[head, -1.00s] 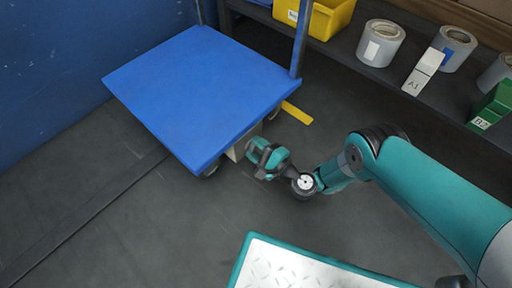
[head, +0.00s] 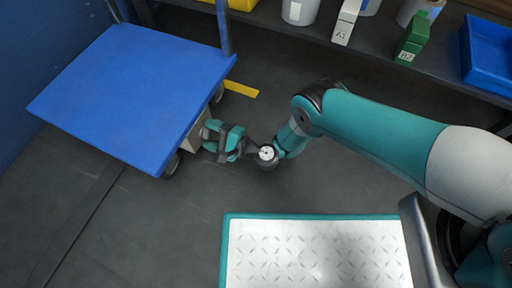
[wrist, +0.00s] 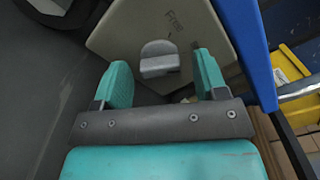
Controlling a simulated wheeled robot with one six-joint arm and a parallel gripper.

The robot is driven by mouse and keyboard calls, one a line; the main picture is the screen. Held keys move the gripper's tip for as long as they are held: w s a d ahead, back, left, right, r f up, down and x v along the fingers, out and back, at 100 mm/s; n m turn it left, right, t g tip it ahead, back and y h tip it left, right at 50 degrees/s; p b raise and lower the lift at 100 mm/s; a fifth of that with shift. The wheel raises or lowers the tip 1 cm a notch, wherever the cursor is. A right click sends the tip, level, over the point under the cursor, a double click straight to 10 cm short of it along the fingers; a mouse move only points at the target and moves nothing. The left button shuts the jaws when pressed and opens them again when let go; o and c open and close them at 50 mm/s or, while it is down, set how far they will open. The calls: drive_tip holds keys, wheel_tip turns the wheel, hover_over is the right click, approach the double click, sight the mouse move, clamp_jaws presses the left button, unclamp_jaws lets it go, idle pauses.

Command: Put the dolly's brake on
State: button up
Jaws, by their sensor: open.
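The blue dolly (head: 135,85) stands at the left in the head view. A beige box (head: 195,130) is under its near right edge. In the wrist view the box's face (wrist: 110,35) carries a grey knob (wrist: 158,58) and a small printed word that looks like "Free". My gripper (wrist: 162,75) is open, its teal fingers to the left and right of the knob; I cannot tell whether either touches it. In the head view my gripper (head: 210,135) is at the box, and its fingertips are hard to make out.
A yellow floor strip (head: 240,89) lies beside the dolly.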

drive_tip(key=p, duration=0.1)
drive_tip(key=d+p, duration=0.1)
drive_tip(key=p, duration=0.1)
drive_tip(key=shift+s+d+r, duration=0.2)
drive_tip(key=shift+s+r, duration=0.05)
drive_tip(key=shift+r, duration=0.15)
drive_tip(key=p+v, duration=1.1)
drive_tip(key=v, duration=0.4)
drive_tip(key=shift+s+d+f+p, duration=0.2)
drive_tip(key=shift+f+p, duration=0.2)
drive_tip(key=shift+f, duration=0.05)
